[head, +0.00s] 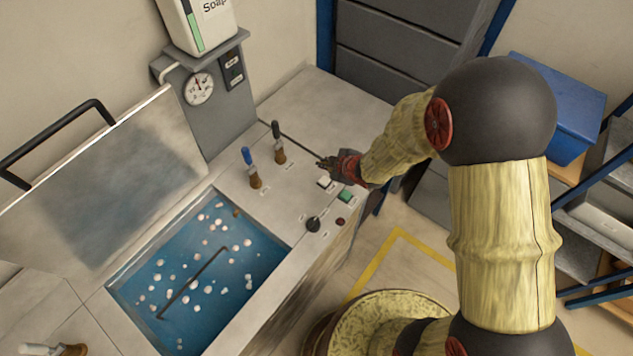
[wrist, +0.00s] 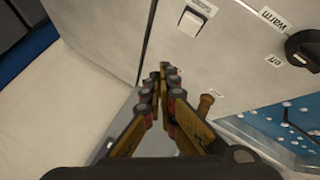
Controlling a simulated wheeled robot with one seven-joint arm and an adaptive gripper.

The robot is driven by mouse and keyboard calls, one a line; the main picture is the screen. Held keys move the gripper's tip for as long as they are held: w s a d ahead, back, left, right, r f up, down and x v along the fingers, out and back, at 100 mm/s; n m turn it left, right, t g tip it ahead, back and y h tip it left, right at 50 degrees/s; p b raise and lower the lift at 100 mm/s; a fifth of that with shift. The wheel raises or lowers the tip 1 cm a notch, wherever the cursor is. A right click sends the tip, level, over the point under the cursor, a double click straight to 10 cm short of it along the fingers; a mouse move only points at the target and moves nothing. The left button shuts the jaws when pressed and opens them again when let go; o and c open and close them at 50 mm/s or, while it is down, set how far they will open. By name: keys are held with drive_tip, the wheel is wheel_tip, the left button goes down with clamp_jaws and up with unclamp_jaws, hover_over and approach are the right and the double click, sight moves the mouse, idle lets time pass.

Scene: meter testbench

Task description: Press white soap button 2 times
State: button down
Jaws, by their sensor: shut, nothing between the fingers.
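The white soap button (head: 324,182) is a small square button on the grey bench top, beside a green button (head: 346,195). In the wrist view a white button (wrist: 190,23) with a label next to it sits near the top, ahead of the fingertips and to their right. My gripper (head: 322,163) is shut and empty, just behind the white button in the head view and apart from it. The gripper also shows in the wrist view (wrist: 163,68), with its fingertips together. The gap above the bench top is hard to judge.
Two levers, one blue-handled (head: 247,157) and one black-handled (head: 277,131), stand left of my gripper. A black knob (head: 313,224) and a small red button (head: 340,221) lie nearer. A blue water basin (head: 215,265) with an open lid (head: 110,185) is at left. A soap container (head: 200,22) stands behind.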

sight(323, 182)
drive_tip(key=shift+w+a+r+y, duration=0.3)
drive_tip(key=shift+w+a+r, duration=0.1)
drive_tip(key=shift+r, duration=0.1)
drive_tip(key=shift+f, duration=0.15)
wheel_tip(323, 182, down, 9)
drive_tip(key=b, duration=0.7)
drive_tip(key=shift+r, duration=0.2)
idle(1.0)
drive_tip(key=shift+f+b, duration=0.35)
drive_tip(key=shift+b, duration=0.1)
drive_tip(key=shift+f+b, duration=0.45)
drive_tip(key=shift+f, duration=0.05)
idle(0.4)
drive_tip(key=shift+r, duration=0.1)
drive_tip(key=shift+r+p, duration=0.7)
drive_tip(key=shift+r, duration=0.1)
